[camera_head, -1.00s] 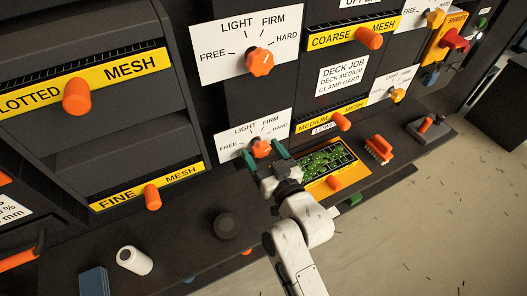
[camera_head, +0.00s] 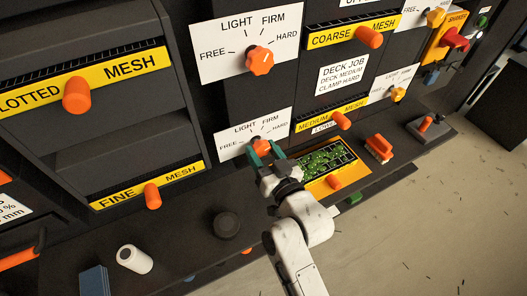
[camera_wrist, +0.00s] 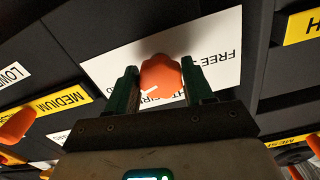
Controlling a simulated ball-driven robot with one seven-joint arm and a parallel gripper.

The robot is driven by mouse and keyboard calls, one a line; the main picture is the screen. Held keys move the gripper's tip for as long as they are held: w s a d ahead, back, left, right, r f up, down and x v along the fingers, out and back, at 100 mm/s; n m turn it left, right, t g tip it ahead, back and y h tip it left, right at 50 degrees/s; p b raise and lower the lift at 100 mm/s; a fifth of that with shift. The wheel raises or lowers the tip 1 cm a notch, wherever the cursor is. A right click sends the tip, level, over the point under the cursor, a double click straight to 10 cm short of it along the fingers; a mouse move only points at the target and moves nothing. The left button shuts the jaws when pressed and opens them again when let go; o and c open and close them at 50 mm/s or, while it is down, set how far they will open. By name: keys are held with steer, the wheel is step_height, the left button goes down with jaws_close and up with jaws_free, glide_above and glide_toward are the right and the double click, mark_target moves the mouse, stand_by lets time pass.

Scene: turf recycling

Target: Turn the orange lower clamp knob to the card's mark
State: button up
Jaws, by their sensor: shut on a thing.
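The orange lower clamp knob (camera_head: 261,146) sits on a white dial plate (camera_head: 232,135) marked FREE, LIGHT, FIRM and HARD. My gripper (camera_head: 266,151) is shut on this knob, one green finger on each side. In the wrist view the knob (camera_wrist: 160,75) is between both fingers. Its white pointer line slants down-left there, towards the FIRM side of the upside-down dial. The fingers and palm hide part of the lettering, so the exact mark is unclear. The card (camera_head: 342,75) reads DECK JOB, DECK MEDIUM, CLAMP HARD.
A similar upper knob (camera_head: 260,60) is above on its own dial. A dark round knob (camera_head: 227,225) and a white cylinder (camera_head: 134,260) are at left.

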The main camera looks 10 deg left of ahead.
steer(key=shift+m, duration=0.3)
steer(key=o, duration=1)
steer(key=b+v, duration=0.4)
steer(key=v, duration=0.6)
steer(key=shift+s+d, duration=0.25)
steer(key=shift+s, duration=0.1)
steer(key=s+d+f+m+g+h, duration=0.1)
steer(key=s+d+f+g+h, duration=0.7)
steer(key=d+f, duration=0.6)
steer(key=s+d+f+m+g+h, duration=0.1)
steer(key=s+d+m+g, duration=0.1)
steer(key=s+d, duration=0.4)
steer(key=s+d+f+m+g+h, duration=0.1)
steer(key=s+d+g, duration=0.3)
steer(key=s, duration=0.7)
steer(key=d+f, duration=0.1)
steer(key=d, duration=0.1)
steer(key=shift+d+f+m, duration=0.35)
steer(key=shift+d+m, duration=0.05)
